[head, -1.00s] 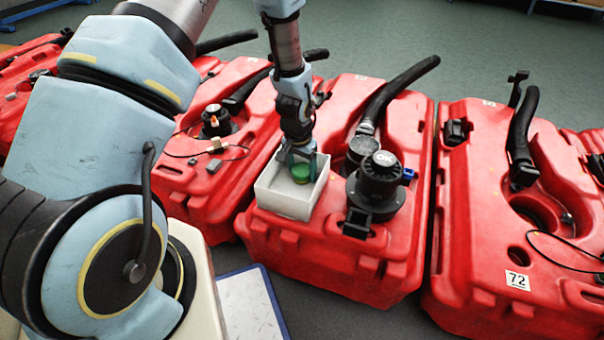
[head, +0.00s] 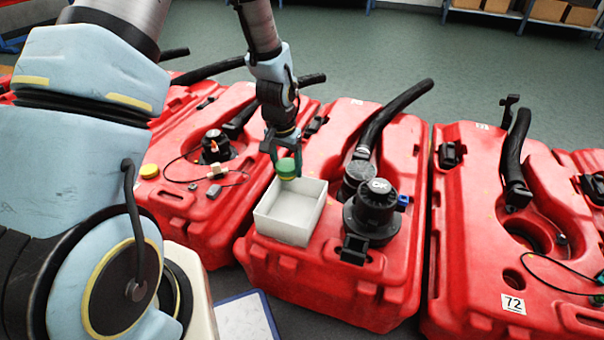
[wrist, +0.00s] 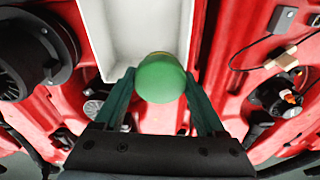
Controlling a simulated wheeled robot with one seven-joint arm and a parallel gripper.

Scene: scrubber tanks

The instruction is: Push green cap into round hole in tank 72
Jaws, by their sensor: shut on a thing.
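The green cap (head: 288,168) is held between the fingertips of my gripper (head: 283,152), above the back of a white open box on the middle red tank. In the wrist view, the cap (wrist: 161,78) sits between the two fingers of my gripper (wrist: 160,88), with the box beyond it. Tank 72 (head: 465,225) is the red tank at the right, with its "72" label (head: 513,304) near the front. It has a small round hole (head: 514,278) just above the label and a larger round opening (head: 527,232) farther back. Both look uncovered.
The white box (head: 290,232) looks empty. A black unit marked OK (head: 377,200) and a black hose (head: 395,112) rise from the middle tank, between my gripper and tank 72. A thin black cable (head: 560,288) lies on tank 72. A yellow cap (head: 149,171) sits on a left tank.

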